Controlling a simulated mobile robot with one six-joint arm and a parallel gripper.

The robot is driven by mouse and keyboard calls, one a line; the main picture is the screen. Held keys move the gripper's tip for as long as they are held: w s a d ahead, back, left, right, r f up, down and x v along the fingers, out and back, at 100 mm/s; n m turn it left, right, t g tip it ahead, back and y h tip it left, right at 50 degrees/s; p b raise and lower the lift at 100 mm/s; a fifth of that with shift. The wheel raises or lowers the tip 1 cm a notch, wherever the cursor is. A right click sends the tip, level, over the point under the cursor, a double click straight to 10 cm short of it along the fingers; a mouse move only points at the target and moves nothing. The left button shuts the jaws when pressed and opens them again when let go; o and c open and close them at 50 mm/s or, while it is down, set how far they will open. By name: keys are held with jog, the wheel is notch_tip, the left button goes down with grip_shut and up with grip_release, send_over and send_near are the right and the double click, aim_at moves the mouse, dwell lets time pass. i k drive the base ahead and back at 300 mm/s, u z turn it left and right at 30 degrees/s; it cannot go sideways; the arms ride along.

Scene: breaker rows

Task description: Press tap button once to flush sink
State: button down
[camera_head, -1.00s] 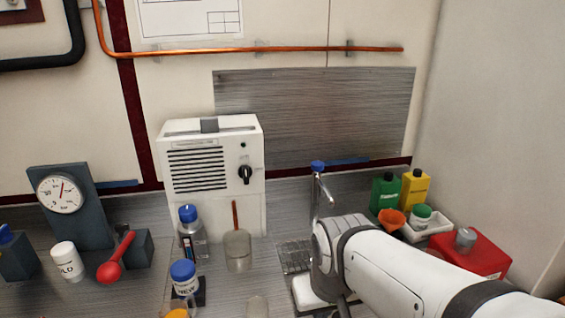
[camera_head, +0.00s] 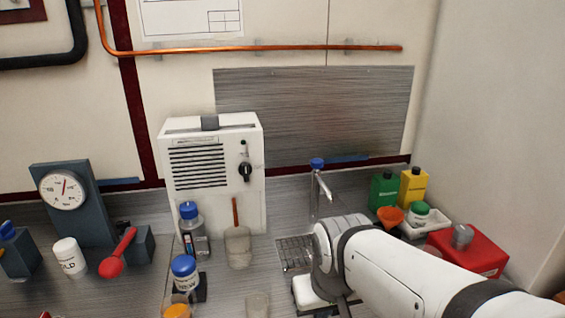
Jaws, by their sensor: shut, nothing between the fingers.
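The tap (camera_head: 315,190) stands at the back of the counter, a slim metal column with a spout and a blue button (camera_head: 317,163) on top. The sink (camera_head: 294,253) shows as a dark grated patch in front of and left of the tap, partly hidden by my arm. My gripper (camera_head: 322,307) is at the bottom of the view, in front of and below the tap and apart from it. Its fingertips are mostly hidden or out of frame; it is shut and holds nothing.
A white vented box (camera_head: 213,165) stands left of the tap, with a beaker (camera_head: 238,247) and several bottles before it. Green (camera_head: 384,190) and yellow (camera_head: 413,187) bottles and a red box (camera_head: 468,252) stand to the right. A copper pipe (camera_head: 250,48) runs along the wall.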

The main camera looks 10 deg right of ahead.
aim_at(317, 164)
jog(key=z, duration=0.1)
jog(key=k, duration=0.5)
jog(key=u, duration=1.85)
jog(key=k, duration=1)
jog(key=z, duration=1.15)
jog(key=i, duration=1)
jog(key=z, duration=0.05)
